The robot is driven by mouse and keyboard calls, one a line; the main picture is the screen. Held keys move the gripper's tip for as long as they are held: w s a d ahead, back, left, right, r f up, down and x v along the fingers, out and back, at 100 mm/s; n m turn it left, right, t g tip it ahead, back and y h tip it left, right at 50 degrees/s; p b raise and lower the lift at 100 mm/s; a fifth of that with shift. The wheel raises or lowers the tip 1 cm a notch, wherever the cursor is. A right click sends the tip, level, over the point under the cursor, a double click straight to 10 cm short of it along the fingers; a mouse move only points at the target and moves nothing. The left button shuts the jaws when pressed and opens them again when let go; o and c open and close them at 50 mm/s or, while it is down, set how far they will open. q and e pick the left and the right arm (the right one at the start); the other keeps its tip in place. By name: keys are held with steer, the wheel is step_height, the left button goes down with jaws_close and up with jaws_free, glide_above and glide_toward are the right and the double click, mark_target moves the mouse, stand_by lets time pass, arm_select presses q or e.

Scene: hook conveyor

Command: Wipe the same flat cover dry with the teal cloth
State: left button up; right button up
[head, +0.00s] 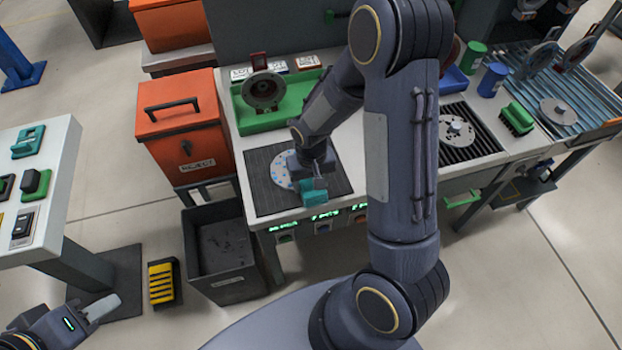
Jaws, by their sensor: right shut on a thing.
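The flat cover (279,171) is a pale round disc with blue spots. It lies on a dark ribbed mat (262,200) on the white bench. My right gripper (314,182) reaches down at the cover's right edge and is shut on the teal cloth (313,194). The gripper hides part of the cover, and I cannot tell whether the cloth touches it. My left gripper (98,309) is low at the far left, away from the bench; its finger gap does not show clearly.
A green tray (262,118) with a round metal part sits behind the mat. An orange reject box (184,135) and a dark open bin (222,283) stand left of the bench. A second disc (455,131) lies on a black rack to the right. My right arm blocks the bench's middle.

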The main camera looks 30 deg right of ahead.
steer(key=shift+f+b, duration=0.35)
steer(key=shift+f, duration=0.05)
stand_by(0.7)
steer(key=shift+w+a+r, duration=0.1)
steer(key=shift+w+a, duration=0.15)
steer(key=shift+a, duration=0.8)
steer(key=shift+w+a+b, duration=0.25)
steer(key=shift+a+b, duration=0.1)
steer(key=shift+a, duration=0.75)
steer(key=shift+s+d, duration=0.25)
steer(key=shift+d, duration=0.85)
steer(key=shift+s+d+f, duration=0.1)
steer(key=shift+s+d, duration=0.05)
steer(key=shift+d, duration=0.35)
steer(key=shift+s+d+f, duration=0.1)
steer(key=shift+s+d, duration=0.05)
steer(key=shift+d, duration=0.35)
steer(key=shift+w+a, duration=0.1)
steer(key=shift+a, duration=0.4)
steer(key=shift+w+a+r, duration=0.1)
steer(key=shift+w+a, duration=0.15)
steer(key=shift+a, duration=0.6)
steer(key=shift+w+a+r, duration=0.1)
steer(key=shift+w+a, duration=0.1)
steer(key=shift+a, duration=0.6)
